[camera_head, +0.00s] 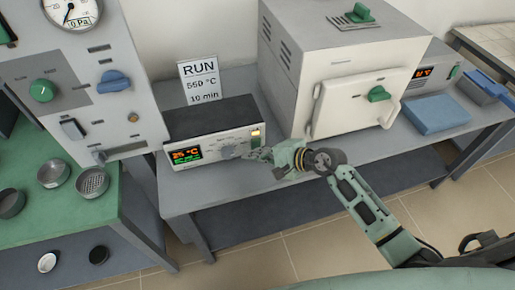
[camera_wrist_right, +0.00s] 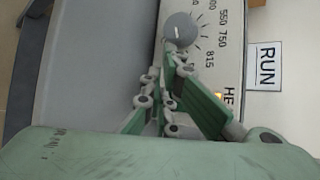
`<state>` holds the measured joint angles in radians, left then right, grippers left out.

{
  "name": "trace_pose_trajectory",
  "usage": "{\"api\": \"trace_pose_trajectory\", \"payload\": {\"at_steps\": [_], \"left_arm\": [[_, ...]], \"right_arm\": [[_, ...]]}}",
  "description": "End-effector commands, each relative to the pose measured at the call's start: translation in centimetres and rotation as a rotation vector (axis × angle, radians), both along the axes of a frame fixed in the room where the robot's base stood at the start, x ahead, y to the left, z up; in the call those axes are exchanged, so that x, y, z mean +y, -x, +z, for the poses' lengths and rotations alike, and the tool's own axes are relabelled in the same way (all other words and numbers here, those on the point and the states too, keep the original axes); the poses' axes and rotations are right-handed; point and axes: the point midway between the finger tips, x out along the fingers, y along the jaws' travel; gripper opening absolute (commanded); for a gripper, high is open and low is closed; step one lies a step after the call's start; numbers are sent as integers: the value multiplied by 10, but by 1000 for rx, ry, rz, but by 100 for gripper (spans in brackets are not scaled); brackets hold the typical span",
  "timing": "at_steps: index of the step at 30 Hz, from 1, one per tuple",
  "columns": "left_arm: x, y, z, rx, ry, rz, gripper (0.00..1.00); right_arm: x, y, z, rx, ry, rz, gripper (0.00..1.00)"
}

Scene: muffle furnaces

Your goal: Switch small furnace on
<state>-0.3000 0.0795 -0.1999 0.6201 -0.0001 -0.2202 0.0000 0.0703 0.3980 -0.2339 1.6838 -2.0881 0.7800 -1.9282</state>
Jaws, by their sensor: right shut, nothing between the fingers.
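The control box (camera_head: 210,118) on the grey bench has a dark top and a light front panel. Its lit display (camera_head: 187,156) reads about 25 °C. My right gripper (camera_head: 258,154) is shut and empty at the panel's lower right. In the right wrist view its fingertips (camera_wrist_right: 176,62) are close to the dial (camera_wrist_right: 181,28); contact cannot be told.
A RUN card (camera_head: 200,82) reading 550 °C, 10 min stands behind the box. A grey gauge panel (camera_head: 85,90) and metal dishes (camera_head: 92,182) are at left. A blue block (camera_head: 436,114) lies at right. The bench front is mostly clear.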

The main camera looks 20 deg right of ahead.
Motion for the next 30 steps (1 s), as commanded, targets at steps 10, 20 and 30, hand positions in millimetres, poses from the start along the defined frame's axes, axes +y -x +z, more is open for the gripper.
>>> {"api": "trace_pose_trajectory", "payload": {"at_steps": [10,20,30], "left_arm": [[0,0,2,0,0,0,30],[0,0,5,0,0,0,30],[0,0,9,0,0,0,30]], "right_arm": [[-1,5,0,2,1,1,0],[-1,16,2,1,0,0,0],[-1,24,3,3,1,1,0]]}}
